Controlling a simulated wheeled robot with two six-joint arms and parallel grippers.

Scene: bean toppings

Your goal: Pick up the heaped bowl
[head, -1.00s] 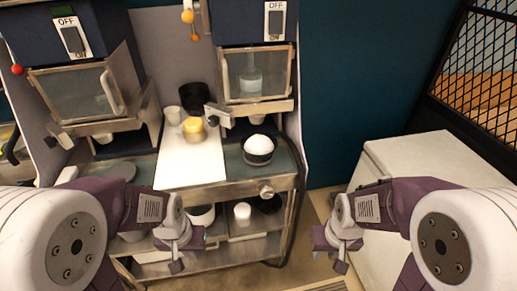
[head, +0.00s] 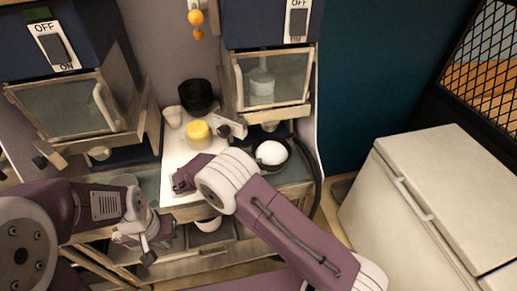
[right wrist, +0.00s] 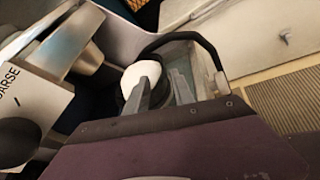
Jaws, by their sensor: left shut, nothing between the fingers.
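The heaped bowl (head: 270,155), a dark bowl with a rounded white heap, stands on the right part of the counter in the head view. In the right wrist view its white heap (right wrist: 143,72) shows beyond the grey fingers of my right gripper (right wrist: 152,92), which partly cover it. I cannot tell the gap between those fingers, and I see no grip on the bowl. In the head view my right arm reaches across the counter front, left of the bowl. My left gripper (head: 147,256) is shut and empty, low in front of the counter.
A yellow-topped container (head: 198,133), a white cup (head: 173,116) and a black container (head: 197,96) stand left of the bowl. A glass-fronted dispenser (head: 272,79) overhangs the bowl's area. A black hose (head: 316,175) runs along its right. A white chest (head: 430,185) stands right.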

